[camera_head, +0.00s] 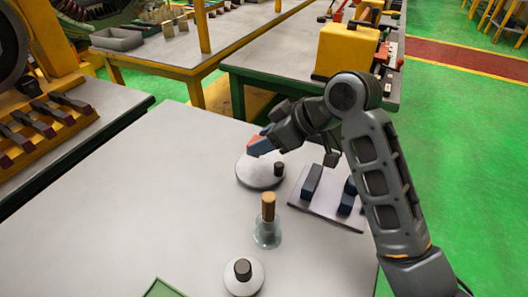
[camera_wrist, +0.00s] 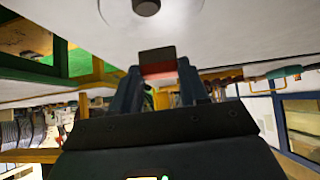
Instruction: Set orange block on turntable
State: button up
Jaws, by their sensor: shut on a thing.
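The orange block (camera_head: 254,140) shows as a small red-orange patch at the end of my gripper (camera_head: 261,146) in the head view. In the wrist view the block (camera_wrist: 158,68) has a dark side and a red-orange side and sits between the two fingers of my gripper (camera_wrist: 158,80), which is shut on it. The turntable (camera_head: 252,176), a round pale disc with a dark knob (camera_head: 279,168), lies below my gripper. The block appears over its far edge; whether it touches the disc I cannot tell.
A pale board (camera_head: 325,207) with dark blue blocks lies right of the turntable. A glass flask with a brown stopper (camera_head: 268,207) stands in front, and a smaller disc with a knob (camera_head: 243,285) is nearer. The table's left side is clear.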

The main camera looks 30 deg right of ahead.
aim_at(264, 168)
jog(key=shift+a+f, duration=0.1)
jog(key=shift+f, duration=2)
jog(key=shift+f, duration=0.15)
jog(key=o, duration=1.1)
jog(key=shift+c, duration=0.2)
jog(key=shift+r, duration=0.2)
jog(key=v, duration=1.2)
jog(key=shift+f, duration=0.1)
